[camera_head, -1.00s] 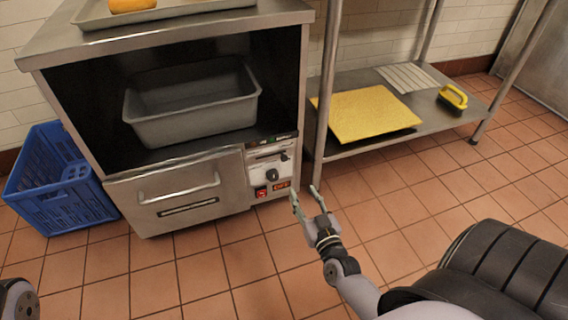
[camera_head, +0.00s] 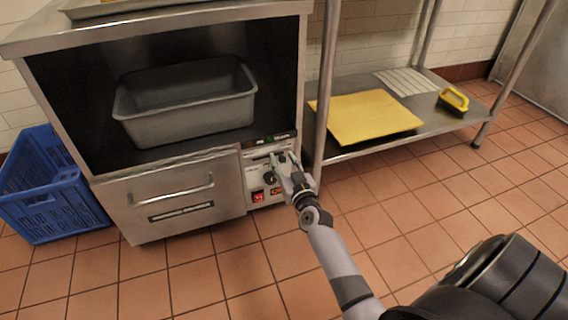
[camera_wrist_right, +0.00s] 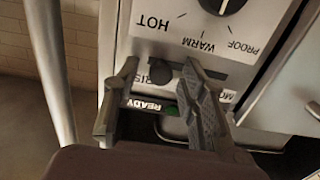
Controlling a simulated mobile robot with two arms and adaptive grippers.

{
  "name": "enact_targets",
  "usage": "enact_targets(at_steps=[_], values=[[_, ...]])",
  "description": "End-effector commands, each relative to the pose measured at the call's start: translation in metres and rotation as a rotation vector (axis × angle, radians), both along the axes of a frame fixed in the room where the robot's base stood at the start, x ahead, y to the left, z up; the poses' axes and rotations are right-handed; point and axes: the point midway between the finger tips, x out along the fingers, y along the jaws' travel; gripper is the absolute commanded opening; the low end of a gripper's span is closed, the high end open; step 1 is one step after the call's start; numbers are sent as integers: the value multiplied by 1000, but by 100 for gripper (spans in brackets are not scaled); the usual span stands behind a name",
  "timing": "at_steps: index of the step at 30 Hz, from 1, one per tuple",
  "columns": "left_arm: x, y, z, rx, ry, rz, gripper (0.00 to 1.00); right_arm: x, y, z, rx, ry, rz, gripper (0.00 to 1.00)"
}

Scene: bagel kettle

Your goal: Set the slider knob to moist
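The slider knob (camera_wrist_right: 161,72) is a small dark piece in the right wrist view, where the panel appears upside down. It sits beside the partly covered crisp label (camera_wrist_right: 155,83); the moist label (camera_wrist_right: 228,97) is at the right, partly hidden by a finger. My right gripper (camera_wrist_right: 160,62) is open, one finger on each side of the slider knob; I cannot tell whether either touches it. In the head view my right gripper (camera_head: 283,160) is in front of the control panel (camera_head: 253,174), covering part of it. My left gripper is out of view.
A round knob (camera_wrist_right: 222,4) marked hot, warm and proof is near the slider. A lit ready display (camera_wrist_right: 150,105) lies between the fingers. The cabinet drawer (camera_head: 170,197) and its handle are left of the panel. A metal shelf (camera_head: 350,151) stands right.

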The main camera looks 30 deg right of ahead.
Motion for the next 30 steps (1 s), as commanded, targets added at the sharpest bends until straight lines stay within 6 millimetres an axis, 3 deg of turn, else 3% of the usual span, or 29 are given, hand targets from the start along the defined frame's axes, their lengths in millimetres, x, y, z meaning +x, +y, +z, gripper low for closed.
enact_targets(at_steps=[4,21,30], values=[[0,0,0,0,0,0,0,0,0,0,0,0,0,39],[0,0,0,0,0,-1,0,0,0,0,-1,0,0,1],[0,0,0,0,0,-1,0,-1,0,0,-1,0,0,0]])
